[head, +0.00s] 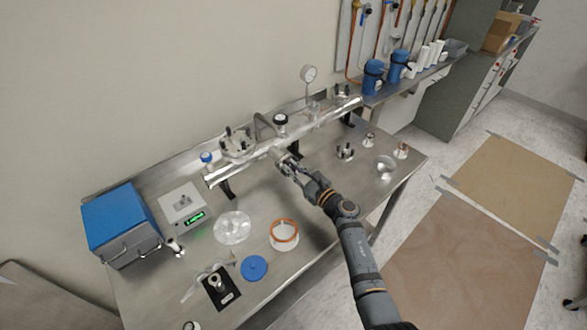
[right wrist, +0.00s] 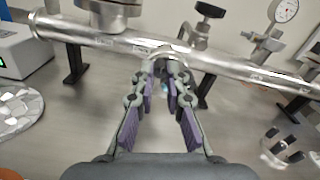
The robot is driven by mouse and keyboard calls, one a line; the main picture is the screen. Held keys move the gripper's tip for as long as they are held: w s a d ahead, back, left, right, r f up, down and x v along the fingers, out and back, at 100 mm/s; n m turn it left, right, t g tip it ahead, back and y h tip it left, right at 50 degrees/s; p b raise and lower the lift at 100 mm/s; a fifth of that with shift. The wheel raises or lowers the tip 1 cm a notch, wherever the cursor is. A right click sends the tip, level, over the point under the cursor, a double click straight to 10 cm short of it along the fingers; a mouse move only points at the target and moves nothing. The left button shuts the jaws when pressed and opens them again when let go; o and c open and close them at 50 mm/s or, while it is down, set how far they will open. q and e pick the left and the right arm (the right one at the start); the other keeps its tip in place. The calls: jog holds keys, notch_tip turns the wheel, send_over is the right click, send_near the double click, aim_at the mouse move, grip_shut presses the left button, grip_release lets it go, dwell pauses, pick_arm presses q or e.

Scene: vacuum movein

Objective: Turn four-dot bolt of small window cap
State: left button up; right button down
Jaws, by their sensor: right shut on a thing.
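My right gripper (head: 284,164) reaches in from the lower right to the front port of the steel tube (head: 325,116). In the right wrist view its fingers (right wrist: 165,82) point at the small window cap end under the tube (right wrist: 110,38). They are shut on a small bolt there, largely hidden between the fingertips. The dots on the bolt are too small to make out. My left gripper is not in view.
The tube runs along the back of the bench on black stands, with a gauge (head: 309,73) above it. A green-display box (head: 184,206), a glass dish (head: 232,228), an orange-rimmed ring (head: 284,233) and a blue disc (head: 254,268) lie left of my arm.

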jog(key=shift+m, duration=0.3)
jog(key=c, duration=1.4)
grip_release()
jog(key=shift+o, duration=0.2)
jog(key=shift+s+d, duration=0.25)
jog(key=shift+s, duration=0.05)
jog(key=v, duration=1.1)
jog(key=shift+s, duration=0.15)
